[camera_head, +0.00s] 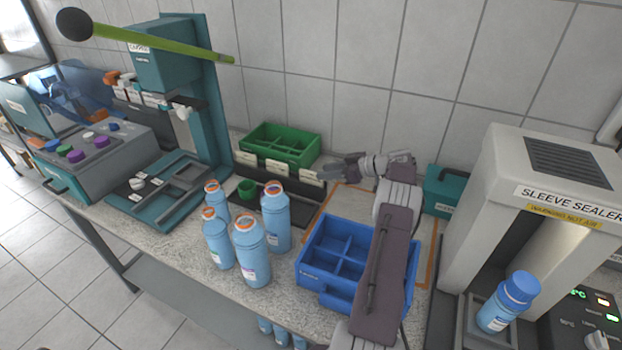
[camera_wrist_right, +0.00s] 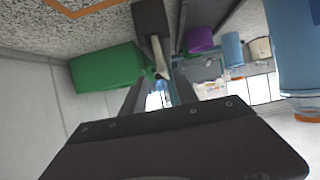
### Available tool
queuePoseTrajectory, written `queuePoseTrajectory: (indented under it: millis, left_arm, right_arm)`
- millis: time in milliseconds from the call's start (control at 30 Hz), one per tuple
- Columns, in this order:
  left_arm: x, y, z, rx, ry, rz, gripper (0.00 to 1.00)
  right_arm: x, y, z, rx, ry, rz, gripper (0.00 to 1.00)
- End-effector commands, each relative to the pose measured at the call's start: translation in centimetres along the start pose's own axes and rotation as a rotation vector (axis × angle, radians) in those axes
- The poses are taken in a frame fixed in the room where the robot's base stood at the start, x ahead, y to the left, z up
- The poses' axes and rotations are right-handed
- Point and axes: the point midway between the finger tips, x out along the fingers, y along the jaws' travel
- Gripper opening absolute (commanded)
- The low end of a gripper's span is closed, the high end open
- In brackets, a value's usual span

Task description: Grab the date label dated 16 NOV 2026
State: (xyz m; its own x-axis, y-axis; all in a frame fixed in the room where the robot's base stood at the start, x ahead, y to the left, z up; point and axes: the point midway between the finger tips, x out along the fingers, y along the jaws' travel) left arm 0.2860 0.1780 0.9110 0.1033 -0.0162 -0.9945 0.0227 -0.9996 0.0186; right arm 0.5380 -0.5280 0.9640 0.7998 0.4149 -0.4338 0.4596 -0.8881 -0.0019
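A row of small cream date labels stands along a dark rack in front of the green bin in the head view; the rightmost label (camera_head: 328,177) is beside my right gripper (camera_head: 335,170). The print on the labels is too small to read. In the right wrist view, the dark rack (camera_wrist_right: 150,18) is seen end-on, with a pale label edge (camera_wrist_right: 158,58) in line with the gap between the fingers of my right gripper (camera_wrist_right: 158,88). The fingers look apart, with background visible between them. I cannot tell whether they touch the label. My left gripper is not in view.
The green bin (camera_head: 247,142) is behind the labels. Several blue bottles (camera_head: 250,262) stand in front of the rack. A blue divided crate (camera_head: 312,280) is under my right forearm. The sleeve sealer (camera_head: 500,170) stands right. A green rod (camera_head: 170,47) crosses the upper left.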

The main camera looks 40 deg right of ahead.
Motion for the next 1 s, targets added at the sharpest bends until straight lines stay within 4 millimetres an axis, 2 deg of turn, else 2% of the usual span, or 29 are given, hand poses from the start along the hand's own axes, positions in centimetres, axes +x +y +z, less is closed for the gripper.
queuePoseTrajectory:
  millis: [33,167,333,433,700,833,1000]
  left_arm:
    - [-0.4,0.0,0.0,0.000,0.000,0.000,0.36]
    - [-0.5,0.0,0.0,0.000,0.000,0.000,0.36]
    - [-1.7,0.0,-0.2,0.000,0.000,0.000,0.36]
    - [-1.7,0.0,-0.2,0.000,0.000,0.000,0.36]
    - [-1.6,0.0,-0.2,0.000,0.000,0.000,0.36]
    - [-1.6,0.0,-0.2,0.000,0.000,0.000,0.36]
    - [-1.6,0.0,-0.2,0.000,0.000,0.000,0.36]
  right_arm:
    - [0.7,-0.1,-0.2,0.000,0.000,-0.002,0.35]
    - [1.3,-0.1,-0.1,0.000,-0.001,-0.001,0.35]
    - [4.3,-0.6,-0.4,0.000,-0.001,-0.003,0.35]
    - [5.7,-0.5,-0.2,-0.003,-0.001,-0.002,0.35]
    - [6.3,-0.4,-0.1,-0.001,-0.001,0.001,0.35]
    - [6.2,-0.4,-0.1,-0.001,-0.001,0.001,0.00]
    - [6.2,-0.4,-0.1,-0.001,-0.001,0.000,0.00]
